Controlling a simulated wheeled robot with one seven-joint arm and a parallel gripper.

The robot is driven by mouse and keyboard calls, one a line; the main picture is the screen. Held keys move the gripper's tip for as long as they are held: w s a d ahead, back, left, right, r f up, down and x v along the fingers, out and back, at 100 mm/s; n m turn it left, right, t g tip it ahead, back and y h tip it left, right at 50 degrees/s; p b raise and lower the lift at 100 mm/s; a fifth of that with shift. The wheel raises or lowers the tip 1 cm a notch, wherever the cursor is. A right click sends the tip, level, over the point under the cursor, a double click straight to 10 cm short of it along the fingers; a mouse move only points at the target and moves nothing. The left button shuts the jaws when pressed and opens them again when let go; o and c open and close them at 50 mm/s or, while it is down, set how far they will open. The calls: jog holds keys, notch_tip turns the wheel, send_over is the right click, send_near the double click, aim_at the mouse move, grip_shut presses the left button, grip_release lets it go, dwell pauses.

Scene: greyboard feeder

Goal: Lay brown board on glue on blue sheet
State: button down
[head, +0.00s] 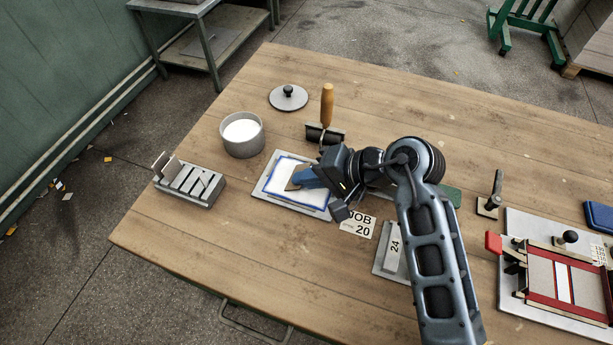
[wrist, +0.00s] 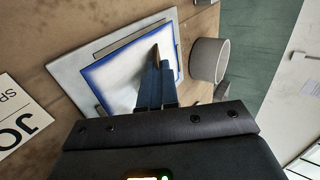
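The blue sheet (head: 273,196) lies on a pale grey board, its blue border showing around a white coated area (head: 285,172) that looks like glue. It also shows in the wrist view, blue edge (wrist: 113,101) included. My gripper (head: 302,180) is low over the sheet, its fingers (wrist: 156,84) close together. A small brown piece (head: 293,184), seemingly the brown board, sticks out at the fingertips. It also shows in the wrist view (wrist: 155,54), narrow and near edge-on. The fingers hide part of it, and I cannot tell whether it touches the glue.
A pot of white glue (head: 242,134) stands behind left, a lid (head: 288,97) and wooden-handled roller (head: 327,107) behind. A grey metal block (head: 190,184) is left. A JOB 20 card (head: 358,224) and a plate marked 24 (head: 391,251) lie right. A red-railed fixture (head: 562,280) stands far right.

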jog(key=c, duration=1.8)
grip_release()
jog(key=o, duration=0.4)
jog(key=shift+o, duration=0.4)
jog(key=shift+o, duration=0.4)
jog(key=shift+f, duration=0.1)
jog(key=shift+f, duration=0.1)
jog(key=shift+c, duration=0.5)
jog(key=shift+o, duration=0.2)
jog(key=shift+s+d, duration=0.1)
jog(key=shift+d, duration=0.1)
jog(key=o, duration=0.4)
jog(key=shift+p+v, duration=0.5)
jog(key=shift+v, duration=0.3)
jog(key=shift+r, duration=0.2)
jog(key=shift+s+d+r+p, duration=0.1)
jog(key=shift+d+r+p, duration=0.25)
jog(key=shift+d+r, duration=0.05)
